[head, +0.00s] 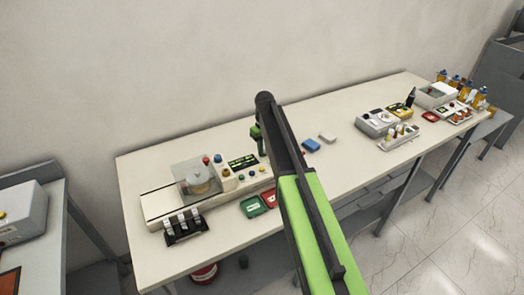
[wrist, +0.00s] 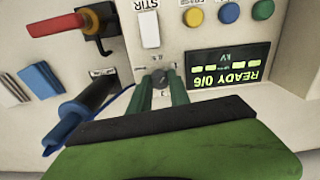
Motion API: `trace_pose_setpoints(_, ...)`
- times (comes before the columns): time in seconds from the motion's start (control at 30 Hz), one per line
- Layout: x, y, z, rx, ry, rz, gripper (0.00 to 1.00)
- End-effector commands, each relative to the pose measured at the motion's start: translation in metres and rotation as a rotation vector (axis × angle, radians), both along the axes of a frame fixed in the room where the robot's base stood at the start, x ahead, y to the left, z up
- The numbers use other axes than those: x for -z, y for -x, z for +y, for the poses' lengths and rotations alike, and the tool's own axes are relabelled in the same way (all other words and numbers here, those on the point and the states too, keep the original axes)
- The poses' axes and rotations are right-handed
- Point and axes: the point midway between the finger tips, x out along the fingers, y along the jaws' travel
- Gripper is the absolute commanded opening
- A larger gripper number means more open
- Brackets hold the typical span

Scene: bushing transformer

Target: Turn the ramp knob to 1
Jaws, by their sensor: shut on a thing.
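In the wrist view, a small dark round knob (wrist: 159,77) sits on the pale panel, with small markings around it that are too blurred to read. My gripper (wrist: 162,86) has its two green fingers closed on either side of this knob. The knob's pointer setting cannot be made out. Beside it a display (wrist: 229,65), seen upside down, reads READY 0/6 with kV.
The wrist view shows a white STIR switch (wrist: 149,28), yellow (wrist: 193,17) and blue (wrist: 228,13) buttons, a red-handled lever (wrist: 55,24) and a black-and-blue probe (wrist: 87,108) close left of my fingers. Red and green trays (head: 256,206) lie on the bench.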

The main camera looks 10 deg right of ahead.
Motion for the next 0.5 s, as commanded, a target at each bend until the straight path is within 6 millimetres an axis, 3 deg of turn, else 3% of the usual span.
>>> trace_pose_setpoints(0.5, 0.0001, 0.0036, 0.0005, 0.306, 0.0, 0.01, 0.0)
